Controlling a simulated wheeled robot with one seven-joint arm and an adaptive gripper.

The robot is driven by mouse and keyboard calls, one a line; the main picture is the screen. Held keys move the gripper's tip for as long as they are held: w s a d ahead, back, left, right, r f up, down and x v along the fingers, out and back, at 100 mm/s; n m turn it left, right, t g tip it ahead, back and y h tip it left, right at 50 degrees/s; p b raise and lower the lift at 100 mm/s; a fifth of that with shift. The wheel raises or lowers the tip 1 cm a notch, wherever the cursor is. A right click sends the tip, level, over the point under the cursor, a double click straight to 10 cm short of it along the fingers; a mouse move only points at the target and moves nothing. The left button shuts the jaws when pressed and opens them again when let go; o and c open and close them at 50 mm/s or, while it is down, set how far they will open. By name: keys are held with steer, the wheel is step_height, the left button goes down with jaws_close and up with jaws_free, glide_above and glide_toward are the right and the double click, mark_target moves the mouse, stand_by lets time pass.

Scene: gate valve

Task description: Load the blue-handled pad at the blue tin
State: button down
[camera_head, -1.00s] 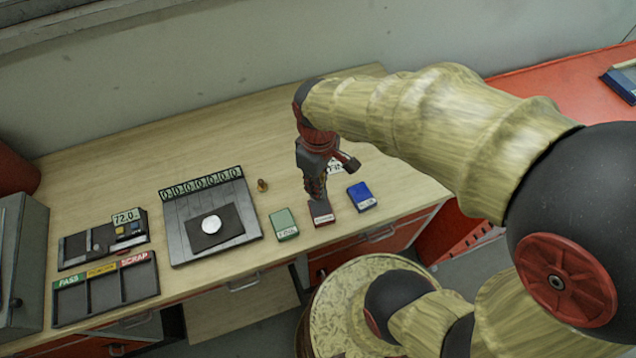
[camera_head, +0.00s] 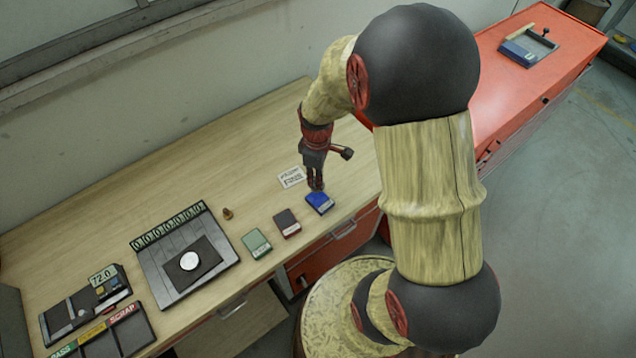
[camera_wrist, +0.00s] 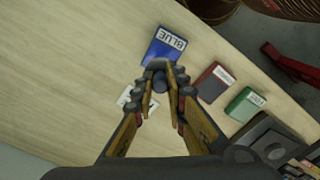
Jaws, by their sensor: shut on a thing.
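The blue tin (camera_head: 319,203) sits near the front edge of the wooden bench, right of the dark red tin. It also shows in the wrist view (camera_wrist: 163,47), with "BLUE" on its label. My gripper (camera_head: 316,186) points down at the back edge of the blue tin. In the wrist view my gripper (camera_wrist: 160,82) is shut on a small dark, round-ended thing (camera_wrist: 158,68), which seems to be the pad. Its handle colour is hard to tell.
A dark red tin (camera_head: 287,223) and a green tin (camera_head: 256,243) stand to the left. A white card (camera_head: 291,177) lies behind the blue tin. A small brass piece (camera_head: 228,213) stands near a grey plate (camera_head: 157,262) bearing a white disc (camera_head: 189,261). A red cabinet (camera_head: 540,85) stands at right.

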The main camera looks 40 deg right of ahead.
steer(key=shift+f+b, duration=2.05)
steer(key=shift+f, duration=0.8)
steer(key=shift+s+f+b, duration=0.1)
steer(key=shift+f+b, duration=0.2)
steer(key=shift+f, duration=0.3)
steer(key=shift+r+p, duration=2.55)
steer(key=shift+r, duration=1.05)
